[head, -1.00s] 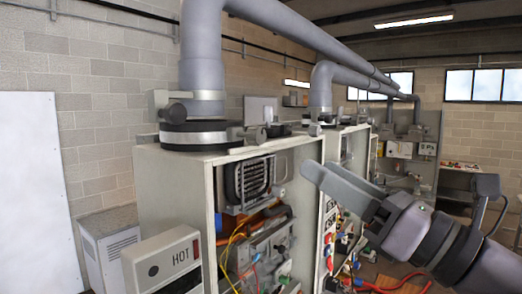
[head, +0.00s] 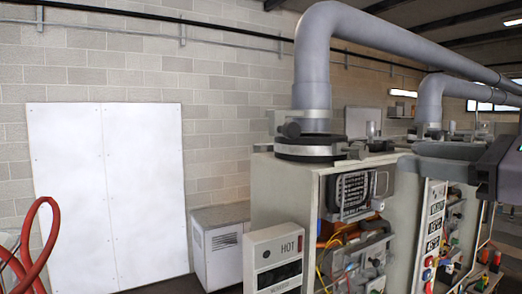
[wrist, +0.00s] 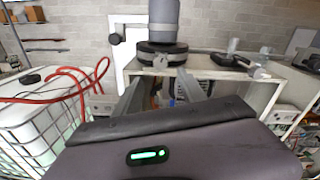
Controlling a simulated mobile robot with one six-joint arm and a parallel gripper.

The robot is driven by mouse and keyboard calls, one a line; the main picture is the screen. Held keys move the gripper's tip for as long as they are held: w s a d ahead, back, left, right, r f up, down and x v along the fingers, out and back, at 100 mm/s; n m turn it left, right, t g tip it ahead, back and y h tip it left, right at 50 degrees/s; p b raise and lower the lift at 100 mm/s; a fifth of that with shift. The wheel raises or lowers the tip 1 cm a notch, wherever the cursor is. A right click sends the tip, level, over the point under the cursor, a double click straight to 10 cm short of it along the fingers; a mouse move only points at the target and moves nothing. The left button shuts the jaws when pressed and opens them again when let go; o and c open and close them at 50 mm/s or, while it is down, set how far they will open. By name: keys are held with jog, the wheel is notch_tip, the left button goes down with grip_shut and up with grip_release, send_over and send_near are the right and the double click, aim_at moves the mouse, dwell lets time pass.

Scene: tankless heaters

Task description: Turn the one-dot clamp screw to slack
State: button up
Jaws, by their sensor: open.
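A grey flue pipe (head: 312,65) rises from a heater cabinet (head: 285,195). A dark clamp collar with a pale band (head: 308,148) rings its base. A dark knob (head: 291,129) sits at the collar's left and a small fitting (head: 356,151) at its right. I cannot make out dots on either, so I cannot tell which is the one-dot screw. In the wrist view the collar (wrist: 162,48) is ahead of my open, empty gripper (wrist: 163,88), with a small fitting (wrist: 161,62) on its front. My gripper (head: 432,166) is partly cut off in the head view, apart from the collar.
The cabinet's open front shows a coil (head: 352,193) and wires. A second heater with its own flue (head: 430,105) stands to the right. A HOT-labelled box (head: 275,255) is in front. A white caged tank (wrist: 35,105) and red hose (wrist: 85,75) lie left in the wrist view.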

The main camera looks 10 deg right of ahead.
aim_at(363, 149)
jog(key=p+x, duration=0.2)
jog(key=x, duration=0.9)
jog(key=shift+w+a, duration=0.1)
jog(key=shift+w, duration=0.1)
jog(key=w+r+m+p, duration=0.1)
jog(key=p, duration=0.2)
jog(key=shift+a+m, duration=0.1)
jog(key=shift+m, duration=0.3)
jog(key=m+p, duration=0.2)
jog(key=shift+m+p, duration=0.3)
jog(key=shift+p, duration=0.1)
jog(key=shift+m, duration=0.8)
jog(key=s, duration=0.1)
jog(key=s+d+f+b, duration=0.1)
jog(key=s+d, duration=0.1)
jog(key=shift+s+f+b, duration=0.25)
jog(key=shift+f+b, duration=0.05)
jog(key=shift+b, duration=0.05)
jog(key=b+v, duration=0.3)
jog(key=v, duration=1)
jog(key=shift+s, duration=0.4)
jog(key=shift+r, duration=0.15)
